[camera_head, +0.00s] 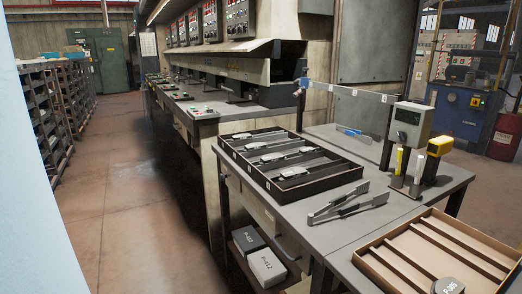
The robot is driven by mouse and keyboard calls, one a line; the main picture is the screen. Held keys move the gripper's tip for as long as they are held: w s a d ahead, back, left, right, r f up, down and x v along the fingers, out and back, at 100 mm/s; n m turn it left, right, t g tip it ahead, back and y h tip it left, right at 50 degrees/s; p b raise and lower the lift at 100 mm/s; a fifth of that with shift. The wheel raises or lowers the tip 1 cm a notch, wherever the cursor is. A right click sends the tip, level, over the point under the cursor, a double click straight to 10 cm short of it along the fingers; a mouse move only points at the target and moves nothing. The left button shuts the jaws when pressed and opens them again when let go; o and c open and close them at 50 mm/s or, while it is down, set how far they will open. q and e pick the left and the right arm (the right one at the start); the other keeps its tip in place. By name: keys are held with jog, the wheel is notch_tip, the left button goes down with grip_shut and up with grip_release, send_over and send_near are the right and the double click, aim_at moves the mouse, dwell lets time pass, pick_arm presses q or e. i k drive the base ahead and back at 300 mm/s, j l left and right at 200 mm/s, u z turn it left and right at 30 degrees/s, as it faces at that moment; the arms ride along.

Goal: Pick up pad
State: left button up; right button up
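Several brake pads lie in the slots of a dark tray (237,151) on the grey workbench. One pad is at the near end (293,172); others show behind it, such as one pad (271,157) and a farther pad (255,146). They look light grey with dark parts, and small details are hard to tell. Neither of my grippers is in view.
Metal tongs (347,204) lie in front of the dark tray. A brown slotted tray (375,268) stands at the lower right, with a dark round item marked P-305 (448,286). Two boxes sit below the bench, one white (267,267). Floor at left is clear.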

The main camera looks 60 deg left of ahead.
aim_at(304, 151)
jog(key=u, duration=1.5)
jog(key=i+j+z, duration=0.1)
jog(key=z, duration=0.3)
jog(key=j+z, duration=0.15)
jog(key=z, duration=0.2)
jog(key=i+j+z, duration=0.1)
jog(key=z, duration=0.3)
jog(key=j+z, duration=0.35)
jog(key=l, duration=0.1)
